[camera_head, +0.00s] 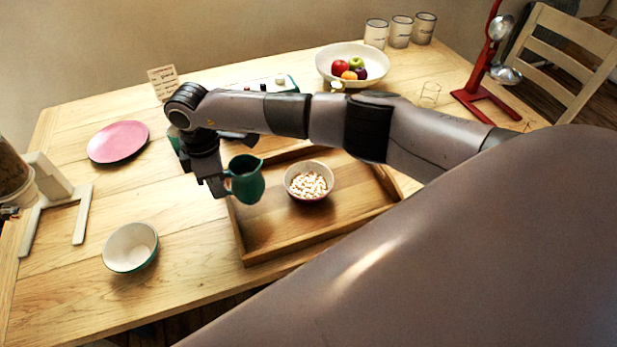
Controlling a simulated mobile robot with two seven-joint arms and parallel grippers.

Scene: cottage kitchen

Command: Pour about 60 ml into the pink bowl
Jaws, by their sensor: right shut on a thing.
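My right gripper (218,186) is shut on a green jug (247,182). It holds the jug above the left side of a wooden tray (250,256), just left of a small bowl. The jug looks close to upright, perhaps slightly tilted. That bowl (308,194) has a pinkish outside and holds pale cereal-like pieces; it stands in the tray. The jug's contents cannot be made out. No stream of liquid shows. My left gripper is not in view.
A white bowl with a green outside (130,248) stands front left. A pink plate (118,141) lies behind it. A fruit bowl (352,50), several cups (401,31) and a red stand (487,92) are at the back. My right arm crosses over the tray's back part.

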